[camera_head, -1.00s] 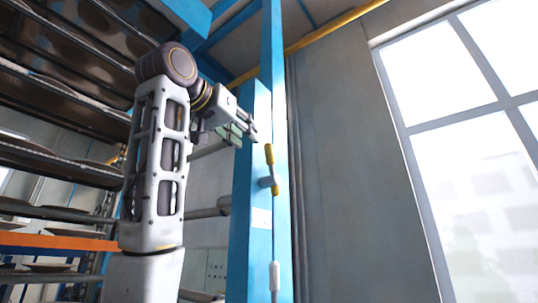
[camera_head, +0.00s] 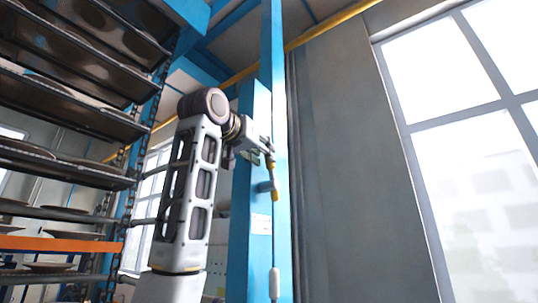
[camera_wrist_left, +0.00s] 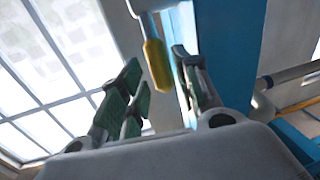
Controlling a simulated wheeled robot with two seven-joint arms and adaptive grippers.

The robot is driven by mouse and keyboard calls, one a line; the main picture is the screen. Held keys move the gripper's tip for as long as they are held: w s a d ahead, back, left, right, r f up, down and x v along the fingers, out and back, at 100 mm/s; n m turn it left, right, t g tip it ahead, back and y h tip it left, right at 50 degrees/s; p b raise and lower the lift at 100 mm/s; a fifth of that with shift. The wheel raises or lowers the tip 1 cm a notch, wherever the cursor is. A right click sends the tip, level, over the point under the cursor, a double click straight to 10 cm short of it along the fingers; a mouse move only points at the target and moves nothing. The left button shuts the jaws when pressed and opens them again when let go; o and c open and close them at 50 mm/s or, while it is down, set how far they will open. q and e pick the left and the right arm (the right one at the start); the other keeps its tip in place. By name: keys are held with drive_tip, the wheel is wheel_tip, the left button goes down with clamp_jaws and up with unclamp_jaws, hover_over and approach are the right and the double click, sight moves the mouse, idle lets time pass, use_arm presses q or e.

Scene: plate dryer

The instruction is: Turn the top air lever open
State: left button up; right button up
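The air lever (camera_head: 275,194) has a yellow handle and a grey pivot on the blue post. It stands nearly upright. My left gripper (camera_head: 267,153) is at the handle's upper end and covers part of it. In the left wrist view the yellow handle (camera_wrist_left: 156,66) lies between the two spread fingers, closer to the right one. Gaps show on both sides, so the left gripper (camera_wrist_left: 158,84) is open around the handle without gripping it. My right gripper is not in view.
The blue post (camera_head: 259,245) carries a white label and a rod with a white end piece (camera_head: 275,282) below the lever. Racks with plates (camera_head: 65,170) stand at the left. A grey wall (camera_head: 345,180) and a large window (camera_head: 470,170) are at the right.

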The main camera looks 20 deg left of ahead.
sight(269, 169)
use_arm(q)
drive_tip(key=shift+w+d+p, duration=0.2)
drive_tip(key=shift+w+p, duration=0.15)
drive_tip(key=shift+w, duration=0.7)
drive_tip(key=shift+w+d+p, duration=0.2)
drive_tip(key=shift+w+p, duration=0.1)
drive_tip(key=shift+w, duration=0.75)
drive_tip(key=shift+c, duration=0.2)
clamp_jaws()
